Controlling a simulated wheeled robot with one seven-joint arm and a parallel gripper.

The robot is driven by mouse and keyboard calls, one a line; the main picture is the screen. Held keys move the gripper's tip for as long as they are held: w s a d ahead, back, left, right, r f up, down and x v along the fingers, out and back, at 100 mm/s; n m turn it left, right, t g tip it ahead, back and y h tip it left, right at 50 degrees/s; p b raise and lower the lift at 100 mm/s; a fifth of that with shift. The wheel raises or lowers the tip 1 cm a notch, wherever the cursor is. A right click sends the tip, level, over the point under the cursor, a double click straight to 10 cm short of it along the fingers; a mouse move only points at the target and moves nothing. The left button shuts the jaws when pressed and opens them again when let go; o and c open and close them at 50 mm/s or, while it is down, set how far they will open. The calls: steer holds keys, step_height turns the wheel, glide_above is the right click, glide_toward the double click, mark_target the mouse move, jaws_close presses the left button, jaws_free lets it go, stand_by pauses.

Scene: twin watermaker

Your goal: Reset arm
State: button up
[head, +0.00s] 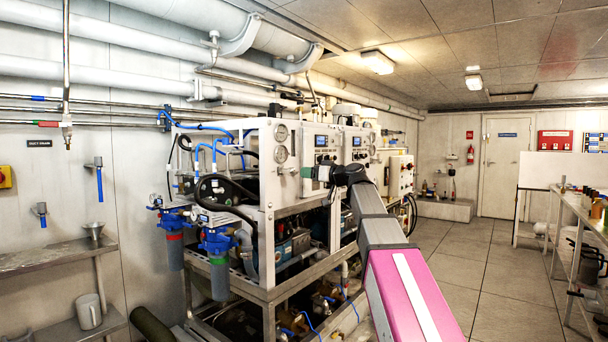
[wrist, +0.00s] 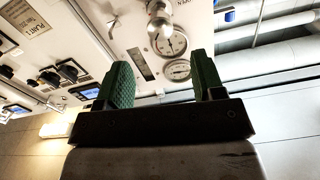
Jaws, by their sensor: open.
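My arm reaches forward from the lower middle of the head view, and my gripper (head: 312,173) points left in front of the watermaker's white front panel (head: 301,150). In the wrist view my gripper (wrist: 162,75) shows two green textured fingers standing well apart, with nothing between them. The fingers appear apart from these. From the head view I cannot tell the exact gap between gripper and panel.
The watermaker frame (head: 268,245) with blue-topped filters (head: 216,262) fills the left middle. A steel shelf (head: 55,258) with a jug (head: 88,312) is at the far left. A workbench (head: 575,212) stands at the right. The tiled floor (head: 480,270) between is clear.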

steer(key=shift+s+d, duration=0.1)
steer(key=shift+s, duration=0.05)
steer(key=s+d+f+m+g+h, duration=0.1)
steer(key=s+d+f+m+h, duration=0.1)
steer(key=f, duration=1)
steer(key=s+d+f+m+g+h, duration=0.1)
steer(key=s+f+g+h, duration=0.15)
steer(key=f, duration=0.95)
steer(key=s+d+f+m+g+h, duration=0.1)
steer(key=d+f+m+h, duration=0.1)
steer(key=f, duration=1)
steer(key=s+d+f+m+g+h, duration=0.2)
steer(key=s+d+f+g+h, duration=0.1)
steer(key=s+f, duration=0.8)
steer(key=s+d+f+m+g+h, duration=0.1)
steer(key=s+d+f+g+h, duration=0.2)
steer(key=s+d+f, duration=0.4)
steer(key=s+f+h, duration=0.1)
steer(key=s+f, duration=0.3)
steer(key=f, duration=0.6)
steer(key=shift+m+h, duration=0.35)
steer(key=shift+m, duration=0.05)
steer(key=shift+g, duration=0.25)
